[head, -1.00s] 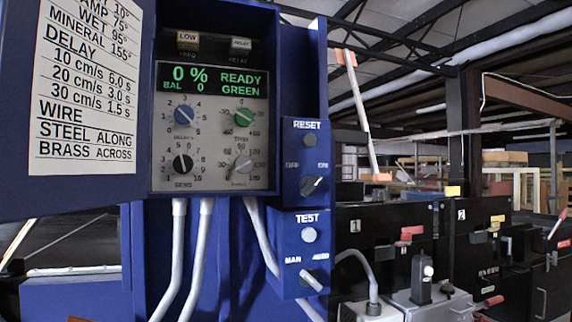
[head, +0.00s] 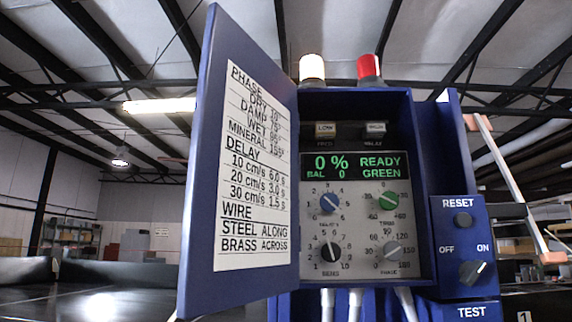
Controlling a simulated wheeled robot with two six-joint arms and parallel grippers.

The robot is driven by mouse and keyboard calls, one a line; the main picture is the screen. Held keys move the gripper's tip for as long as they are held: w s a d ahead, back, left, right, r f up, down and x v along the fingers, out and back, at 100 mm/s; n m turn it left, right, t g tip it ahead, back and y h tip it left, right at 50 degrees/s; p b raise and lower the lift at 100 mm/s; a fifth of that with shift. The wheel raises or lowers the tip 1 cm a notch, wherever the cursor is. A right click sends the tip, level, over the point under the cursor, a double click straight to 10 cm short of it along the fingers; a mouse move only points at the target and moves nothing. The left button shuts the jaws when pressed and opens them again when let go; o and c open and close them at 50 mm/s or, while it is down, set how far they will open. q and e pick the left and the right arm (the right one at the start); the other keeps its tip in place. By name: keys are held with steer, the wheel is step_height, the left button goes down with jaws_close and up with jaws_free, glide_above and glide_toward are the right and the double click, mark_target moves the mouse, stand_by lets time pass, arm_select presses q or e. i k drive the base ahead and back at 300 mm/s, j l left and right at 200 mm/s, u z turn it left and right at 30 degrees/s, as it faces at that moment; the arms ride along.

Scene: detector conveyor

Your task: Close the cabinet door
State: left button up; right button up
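The blue cabinet (head: 423,110) stands right of centre in the head view, with its control panel (head: 364,230) exposed. Its display reads 0 %, BAL 0, READY GREEN. The cabinet door (head: 197,210) is open, hinged on the cabinet's left side and swung out toward me. A white settings chart is on the door's inner face. Neither of my grippers shows in the head view.
A blue RESET switch box (head: 459,262) juts from the cabinet's right side, above a TEST box (head: 470,312). A white lamp (head: 312,68) and a red lamp (head: 368,67) stand on top. Dark flat surfaces (head: 90,295) extend at the lower left.

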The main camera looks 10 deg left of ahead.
mark_target(241, 244)
steer(key=j+z, duration=0.15)
steer(key=z, duration=0.5)
steer(key=i+j+z, duration=0.1)
steer(key=j+z, duration=0.2)
steer(key=j, duration=0.6)
steer(key=j+z, duration=0.35)
steer(key=j, duration=0.55)
